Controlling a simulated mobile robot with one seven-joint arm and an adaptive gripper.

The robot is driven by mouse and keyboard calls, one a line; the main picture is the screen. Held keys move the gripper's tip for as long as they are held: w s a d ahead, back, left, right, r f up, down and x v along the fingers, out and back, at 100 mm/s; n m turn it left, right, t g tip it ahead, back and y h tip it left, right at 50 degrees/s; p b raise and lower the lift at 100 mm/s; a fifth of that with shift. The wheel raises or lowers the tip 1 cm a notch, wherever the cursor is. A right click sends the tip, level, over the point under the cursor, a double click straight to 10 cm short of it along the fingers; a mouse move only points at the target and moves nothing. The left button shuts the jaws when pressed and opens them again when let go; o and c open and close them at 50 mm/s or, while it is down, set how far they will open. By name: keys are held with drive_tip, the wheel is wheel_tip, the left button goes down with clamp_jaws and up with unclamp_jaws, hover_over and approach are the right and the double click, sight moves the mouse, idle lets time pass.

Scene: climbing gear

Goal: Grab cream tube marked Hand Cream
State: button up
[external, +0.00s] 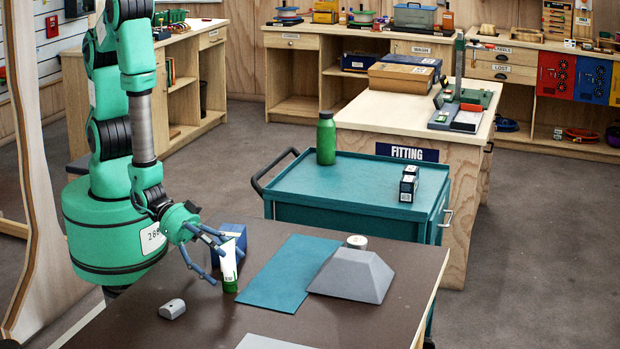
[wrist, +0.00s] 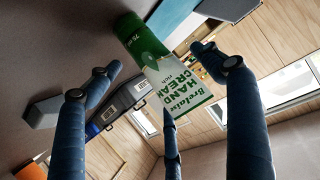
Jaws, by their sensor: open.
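The cream tube (external: 229,270), white with a green cap end, stands upright, cap down, on the brown table. In the wrist view the tube (wrist: 180,85) is large and tilted, and its label reads HAND CREAM. My gripper (external: 211,262) has its blue fingers spread beside the tube at table height. In the wrist view my gripper (wrist: 163,68) shows three fingers apart, with the tube in the space between them. I cannot tell whether any finger touches it.
A blue box (external: 233,236) stands just behind the tube. A small grey piece (external: 172,309) lies at front left. A teal mat (external: 288,272), a grey sloped block (external: 350,276) and a white-topped jar (external: 357,242) are to the right. A teal trolley (external: 300,182) stands beyond the table.

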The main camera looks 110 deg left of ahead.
drive_tip(key=shift+w+d+f, duration=0.1)
drive_tip(key=shift+w+f, duration=0.15)
drive_tip(key=shift+w, duration=0.3)
drive_tip(key=shift+c, duration=0.5)
drive_tip(key=c, duration=1.3)
